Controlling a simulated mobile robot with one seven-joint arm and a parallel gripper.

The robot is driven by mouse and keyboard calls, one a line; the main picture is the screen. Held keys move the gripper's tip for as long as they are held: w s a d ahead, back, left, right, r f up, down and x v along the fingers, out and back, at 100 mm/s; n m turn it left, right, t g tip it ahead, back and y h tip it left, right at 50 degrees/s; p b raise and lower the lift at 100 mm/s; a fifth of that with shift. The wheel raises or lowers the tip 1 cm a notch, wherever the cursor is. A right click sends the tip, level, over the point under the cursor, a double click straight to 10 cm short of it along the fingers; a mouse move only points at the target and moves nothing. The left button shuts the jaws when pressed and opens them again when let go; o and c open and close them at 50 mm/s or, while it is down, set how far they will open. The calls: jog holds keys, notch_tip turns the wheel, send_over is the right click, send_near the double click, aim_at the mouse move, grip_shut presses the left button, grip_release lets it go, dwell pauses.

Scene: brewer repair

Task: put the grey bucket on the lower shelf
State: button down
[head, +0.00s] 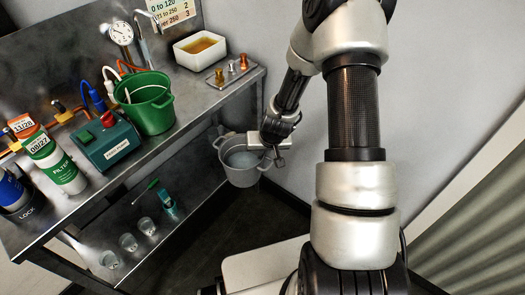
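The grey bucket (241,176) is upright beside the right end of the lower shelf (188,212), overlapping that end in the picture. It has clear liquid inside. My gripper (275,160) is at the bucket's right rim and appears shut on it, though the fingertips are small and partly hidden. Whether the bucket's base touches the shelf cannot be told from this view.
On the lower shelf stand several small glasses (129,242) and a teal holder with a green-handled tool (168,204). The bench top (200,91) above carries a green bucket (150,112), a teal device (107,143), filter canisters and a white basin (199,51).

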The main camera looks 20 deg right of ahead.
jog(key=shift+f+b, duration=5.95)
jog(key=shift+f, duration=3.3)
jog(key=w+a+f, duration=0.2)
jog(key=w+a, duration=1.2)
jog(key=w, duration=0.5)
jog(key=shift+a+f, duration=0.25)
jog(key=shift+a, duration=0.1)
jog(key=shift+w, duration=0.1)
jog(key=c, duration=1.9)
grip_release()
